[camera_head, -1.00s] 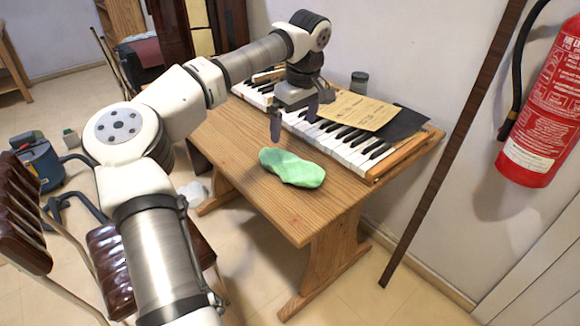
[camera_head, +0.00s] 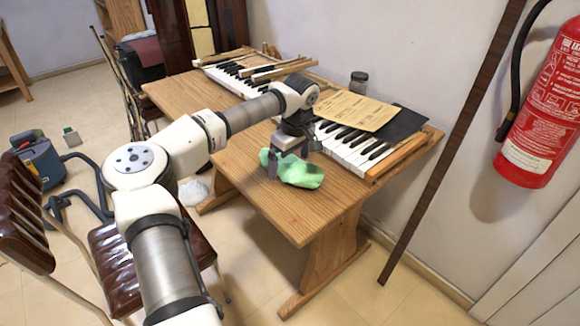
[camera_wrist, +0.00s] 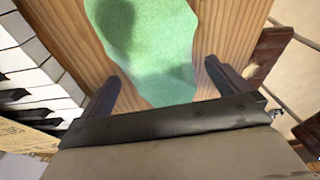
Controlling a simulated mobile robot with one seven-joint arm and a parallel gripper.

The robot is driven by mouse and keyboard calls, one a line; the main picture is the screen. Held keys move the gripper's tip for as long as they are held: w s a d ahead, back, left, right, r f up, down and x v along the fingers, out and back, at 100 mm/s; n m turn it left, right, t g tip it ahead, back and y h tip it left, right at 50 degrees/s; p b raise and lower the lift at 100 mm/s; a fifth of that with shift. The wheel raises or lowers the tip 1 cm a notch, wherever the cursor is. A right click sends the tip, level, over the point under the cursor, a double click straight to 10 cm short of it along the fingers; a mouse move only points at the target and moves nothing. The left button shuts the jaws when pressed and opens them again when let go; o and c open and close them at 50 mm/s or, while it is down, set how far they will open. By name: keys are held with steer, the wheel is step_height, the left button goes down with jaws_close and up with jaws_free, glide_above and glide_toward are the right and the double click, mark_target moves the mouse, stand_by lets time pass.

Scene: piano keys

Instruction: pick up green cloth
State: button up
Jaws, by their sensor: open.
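The green cloth (camera_head: 302,174) lies in a flat, soft heap on the wooden table (camera_head: 262,205), near its front edge. My gripper (camera_head: 287,170) is over the left part of the cloth and hides some of it. In the wrist view the cloth (camera_wrist: 155,50) runs up between and beyond the two dark fingers of my gripper (camera_wrist: 160,85). The fingers are wide apart, one on each side of the near end of the cloth. I cannot tell whether the fingertips touch the table.
A brown chair (camera_head: 115,262) stands at the front left. A fire extinguisher (camera_head: 545,110) hangs at the right.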

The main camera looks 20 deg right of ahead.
mark_target(290, 158)
steer(key=c, duration=0.9)
steer(key=shift+r, duration=0.15)
step_height(290, 158, up, 20)
steer(key=o, duration=0.4)
steer(key=c, duration=0.3)
